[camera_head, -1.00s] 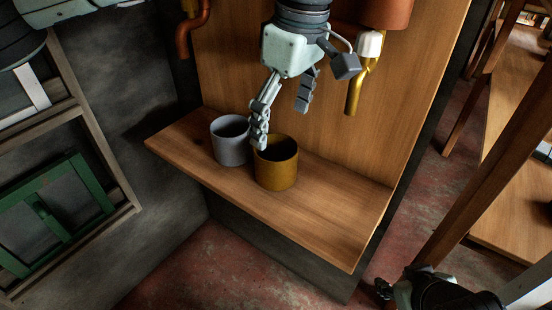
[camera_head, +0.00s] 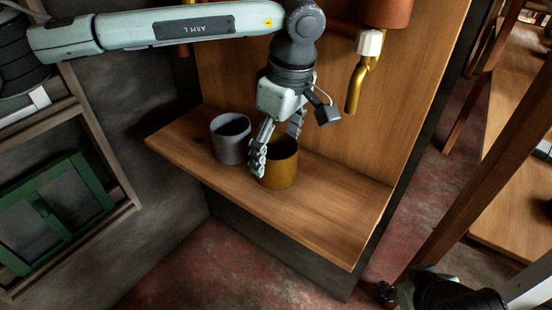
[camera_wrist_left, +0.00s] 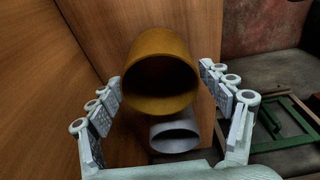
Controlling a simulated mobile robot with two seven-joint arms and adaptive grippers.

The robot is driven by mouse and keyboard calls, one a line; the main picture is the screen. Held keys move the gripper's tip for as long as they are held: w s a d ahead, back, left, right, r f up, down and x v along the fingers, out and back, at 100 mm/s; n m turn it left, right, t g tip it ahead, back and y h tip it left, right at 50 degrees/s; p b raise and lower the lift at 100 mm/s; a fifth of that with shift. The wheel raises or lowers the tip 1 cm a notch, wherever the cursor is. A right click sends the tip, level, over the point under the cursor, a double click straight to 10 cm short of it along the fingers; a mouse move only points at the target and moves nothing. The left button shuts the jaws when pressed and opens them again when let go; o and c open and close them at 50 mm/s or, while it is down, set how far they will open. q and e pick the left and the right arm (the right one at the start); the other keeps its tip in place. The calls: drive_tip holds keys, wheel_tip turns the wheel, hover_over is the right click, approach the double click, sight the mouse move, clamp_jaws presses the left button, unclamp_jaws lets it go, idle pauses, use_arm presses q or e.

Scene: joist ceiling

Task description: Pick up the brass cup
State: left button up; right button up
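The brass cup (camera_head: 281,167) stands upright on the wooden shelf (camera_head: 318,213), just right of a grey cup (camera_head: 231,141). My left gripper (camera_head: 277,146) is lowered at the brass cup, with one finger in front of its left side and the other behind it. In the left wrist view the brass cup (camera_wrist_left: 161,75) sits between the two spread fingers, with gaps visible on both sides. The grey cup (camera_wrist_left: 174,136) shows below it there. My right gripper (camera_head: 386,291) is at the lower right, small and dark; its opening is unclear.
A wooden back panel (camera_head: 415,90) rises behind the shelf. A brass spout (camera_head: 355,85) with a white collar hangs above, right of my left gripper. A green frame (camera_head: 55,215) is at the left. The shelf's right part is clear.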

use_arm(q)
drive_tip(key=c, duration=1)
drive_tip(key=shift+o, duration=0.2)
